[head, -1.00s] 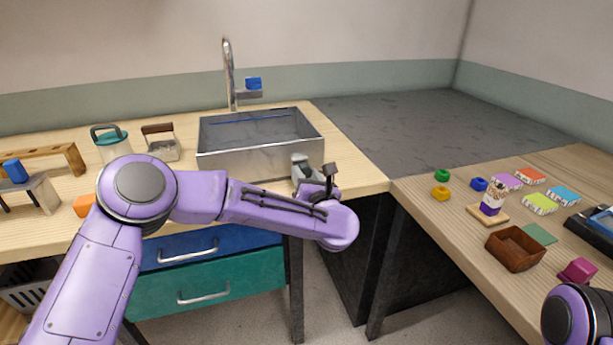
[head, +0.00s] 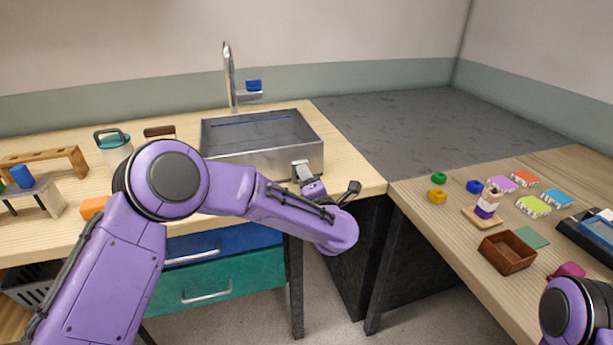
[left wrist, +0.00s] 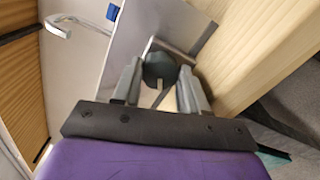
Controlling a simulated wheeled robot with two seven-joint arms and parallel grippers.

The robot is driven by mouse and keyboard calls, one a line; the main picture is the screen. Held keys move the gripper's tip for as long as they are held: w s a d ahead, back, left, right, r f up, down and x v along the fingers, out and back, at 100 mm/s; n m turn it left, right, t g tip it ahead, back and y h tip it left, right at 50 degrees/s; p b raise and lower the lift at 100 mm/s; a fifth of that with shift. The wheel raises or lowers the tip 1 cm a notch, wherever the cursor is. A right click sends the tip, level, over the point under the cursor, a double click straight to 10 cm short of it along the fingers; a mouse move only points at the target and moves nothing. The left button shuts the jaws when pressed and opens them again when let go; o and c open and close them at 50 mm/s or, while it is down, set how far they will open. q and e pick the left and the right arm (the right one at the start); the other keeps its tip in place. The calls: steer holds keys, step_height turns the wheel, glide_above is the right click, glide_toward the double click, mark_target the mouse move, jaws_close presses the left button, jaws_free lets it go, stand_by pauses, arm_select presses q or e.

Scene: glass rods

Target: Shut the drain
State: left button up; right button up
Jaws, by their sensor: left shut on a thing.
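The metal sink (head: 250,165) is set in the wooden counter, and its front wall faces me. My left gripper (head: 301,171) is at the right end of that front wall. In the left wrist view the left gripper (left wrist: 160,82) is shut on a dark grey-green knob (left wrist: 159,66), with one finger on each side of it. The knob is in front of the sink's metal wall (left wrist: 136,40). In the head view the knob is hidden by the gripper. The drain hole inside the sink cannot be made out. My right gripper is out of view.
A tap (head: 230,75) with a blue handle stands behind the sink. A teal-lidded jar (head: 114,146) and a wooden rack (head: 45,158) stand left. Blue and teal drawers (head: 220,272) are below. The right table holds a brown box (head: 507,252) and several small coloured pieces.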

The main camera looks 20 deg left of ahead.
arm_select(q)
steer(key=m+p, duration=0.2)
steer(key=m, duration=0.3)
steer(key=shift+m, duration=0.3)
steer(key=shift+f, duration=0.1)
stand_by(0.4)
steer(key=o, duration=1.1)
steer(key=shift+s, duration=0.1)
steer(key=shift+c, duration=0.2)
